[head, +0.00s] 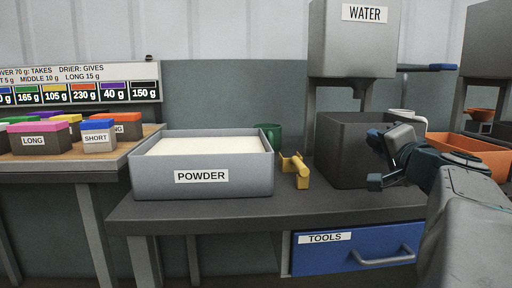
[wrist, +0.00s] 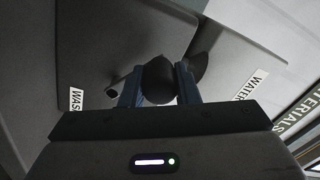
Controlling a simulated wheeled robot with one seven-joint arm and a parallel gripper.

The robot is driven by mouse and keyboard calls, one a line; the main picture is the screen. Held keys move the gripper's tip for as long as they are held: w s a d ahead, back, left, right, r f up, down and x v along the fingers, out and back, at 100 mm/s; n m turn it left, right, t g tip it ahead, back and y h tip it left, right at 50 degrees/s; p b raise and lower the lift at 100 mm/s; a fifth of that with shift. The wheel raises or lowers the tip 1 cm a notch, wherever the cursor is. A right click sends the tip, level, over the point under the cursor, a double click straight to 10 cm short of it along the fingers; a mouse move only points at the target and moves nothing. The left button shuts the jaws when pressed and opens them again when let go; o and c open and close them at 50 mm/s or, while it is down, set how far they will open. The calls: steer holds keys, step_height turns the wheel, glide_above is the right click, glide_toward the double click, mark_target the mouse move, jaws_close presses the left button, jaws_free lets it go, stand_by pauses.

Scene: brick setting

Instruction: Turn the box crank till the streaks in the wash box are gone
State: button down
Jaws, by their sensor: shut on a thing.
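The wash box (head: 345,150) is a dark grey open-topped box on the bench, right of centre in the head view. Its wall also shows in the wrist view, with a partly cut-off WASH label (wrist: 76,99). My gripper (head: 377,160) is at the box's right front side in the head view. In the wrist view my blue fingers (wrist: 158,84) are shut on the dark round knob (wrist: 158,70) of the box crank. A thin dark crank part shows left of the knob. The inside of the box is hidden, so I cannot see any streaks.
A grey water tank (head: 352,45) stands above and behind the box. A yellow scoop-like tool (head: 297,172) and a POWDER tray (head: 203,178) lie to the left. An orange bin (head: 485,155) is behind my arm. A blue TOOLS drawer (head: 350,249) is below.

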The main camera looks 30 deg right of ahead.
steer(key=shift+f, duration=0.1)
stand_by(0.5)
steer(key=c, duration=1.1)
jaws_free()
step_height(320, 180, up, 5)
steer(key=p, duration=0.2)
steer(key=shift+f+p, duration=0.1)
steer(key=shift+p, duration=0.2)
steer(key=o, duration=0.4)
steer(key=s+r+p, duration=0.1)
steer(key=s, duration=0.1)
steer(key=s+d+r+p, duration=0.1)
steer(key=s+r, duration=0.2)
steer(key=s, duration=0.1)
steer(key=shift+s+d+r+p, duration=0.15)
steer(key=shift+s+d+p, duration=0.1)
steer(key=shift+d+p, duration=0.15)
steer(key=s, duration=0.1)
steer(key=s+r, duration=0.1)
steer(key=s+p, duration=0.1)
steer(key=shift+s+d+r, duration=0.2)
steer(key=shift+r, duration=0.1)
steer(key=c, duration=0.4)
steer(key=shift+s+d+r, duration=0.2)
steer(key=shift+s+d, duration=0.05)
steer(key=shift+s, duration=0.5)
